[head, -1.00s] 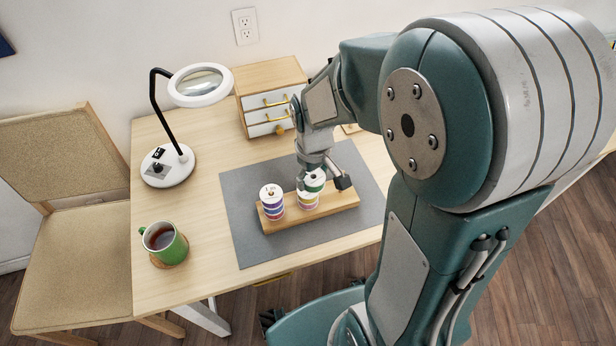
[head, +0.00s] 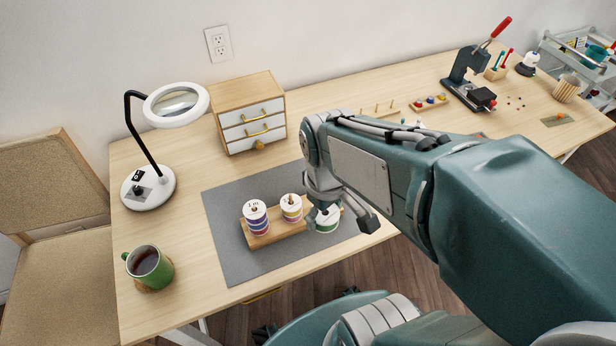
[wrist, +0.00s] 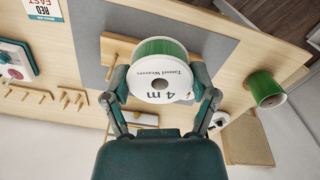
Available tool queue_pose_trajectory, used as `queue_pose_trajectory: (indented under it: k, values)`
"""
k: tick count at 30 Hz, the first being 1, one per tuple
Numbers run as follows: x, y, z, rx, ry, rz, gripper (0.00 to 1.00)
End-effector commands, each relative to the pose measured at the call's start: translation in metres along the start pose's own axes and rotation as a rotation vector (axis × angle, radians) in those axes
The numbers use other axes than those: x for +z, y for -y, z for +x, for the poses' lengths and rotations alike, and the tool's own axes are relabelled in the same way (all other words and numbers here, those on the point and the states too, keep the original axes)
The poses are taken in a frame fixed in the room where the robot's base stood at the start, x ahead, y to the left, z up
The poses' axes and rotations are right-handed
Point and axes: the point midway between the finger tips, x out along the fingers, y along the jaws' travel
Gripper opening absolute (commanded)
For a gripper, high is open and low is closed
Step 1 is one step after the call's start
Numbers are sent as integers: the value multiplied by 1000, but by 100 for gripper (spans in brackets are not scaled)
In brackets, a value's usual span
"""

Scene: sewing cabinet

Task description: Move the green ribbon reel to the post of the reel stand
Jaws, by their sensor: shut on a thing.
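The green ribbon reel (head: 327,225), with a white label face, is held between the fingers of my gripper (head: 330,215), which is shut on it. In the wrist view the reel (wrist: 162,80) shows its "4 m" face and green ribbon between both fingers. The wooden reel stand (head: 273,236) lies on the grey mat and carries a left stack (head: 257,220) and a second stack (head: 291,208) with its post tip showing. The held reel is right of the second stack. A bare post (wrist: 110,70) of the stand shows beside the reel in the wrist view; my gripper hides it in the head view.
A green mug (head: 149,266) stands on a coaster at the front left. A magnifier lamp (head: 150,188) and a small drawer cabinet (head: 249,115) stand behind. The grey mat (head: 232,262) is clear in front of the stand.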

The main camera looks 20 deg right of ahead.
Motion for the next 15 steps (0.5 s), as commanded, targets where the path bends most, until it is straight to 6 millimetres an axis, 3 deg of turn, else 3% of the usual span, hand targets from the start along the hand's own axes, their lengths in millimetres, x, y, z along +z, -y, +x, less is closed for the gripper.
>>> queue_pose_trajectory:
  k: [8, 15]
  values:
    - [-4, -3, 0, 0, 1, 1, 38]
    - [-44, -38, 1, -1, 4, 4, 38]
